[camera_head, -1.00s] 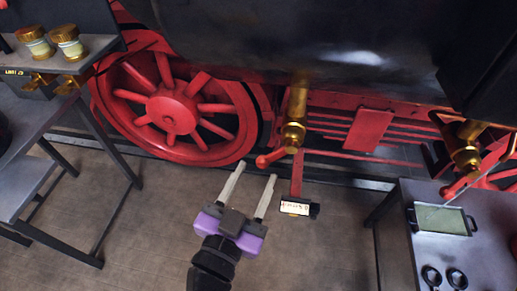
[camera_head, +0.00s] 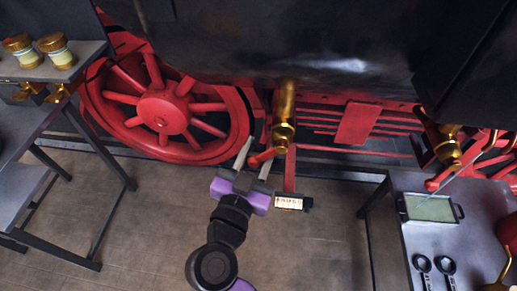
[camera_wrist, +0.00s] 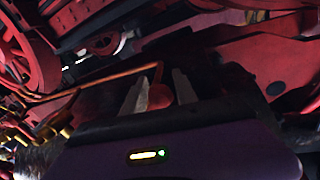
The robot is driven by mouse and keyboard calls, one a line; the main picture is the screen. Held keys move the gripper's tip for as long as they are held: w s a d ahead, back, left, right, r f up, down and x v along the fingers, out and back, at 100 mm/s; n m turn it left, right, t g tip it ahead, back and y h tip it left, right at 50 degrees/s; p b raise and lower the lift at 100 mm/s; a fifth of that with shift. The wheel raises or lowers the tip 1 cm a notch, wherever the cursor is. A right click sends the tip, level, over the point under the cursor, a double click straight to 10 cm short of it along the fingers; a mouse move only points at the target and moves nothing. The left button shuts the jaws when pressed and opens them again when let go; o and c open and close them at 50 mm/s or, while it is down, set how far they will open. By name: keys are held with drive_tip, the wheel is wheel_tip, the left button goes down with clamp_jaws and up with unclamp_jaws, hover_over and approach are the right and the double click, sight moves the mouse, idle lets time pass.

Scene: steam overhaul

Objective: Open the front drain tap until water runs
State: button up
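A brass drain tap (camera_head: 284,118) hangs below the dark cylinder in the middle of the head view. Its red lever (camera_head: 260,158) points left, with a rounded end. My gripper (camera_head: 256,153) reaches up from below, its two pale fingers apart on either side of the lever end. In the wrist view, the red lever end (camera_wrist: 160,96) shows between the fingers (camera_wrist: 160,92), with a gap visible beside it. I see no water below the tap. A second brass tap (camera_head: 441,145) with a red lever hangs farther right.
A small label plate (camera_head: 289,202) stands just right of my gripper. A red spoked wheel (camera_head: 165,110) is behind on the left. A grey bench (camera_head: 400,240) with a tray (camera_head: 430,208) stands right, and a dark table (camera_head: 30,125) left. The floor between is clear.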

clamp_jaws()
drive_tip(key=shift+a+r, duration=0.1)
drive_tip(key=shift+r, duration=0.05)
idle(1.0)
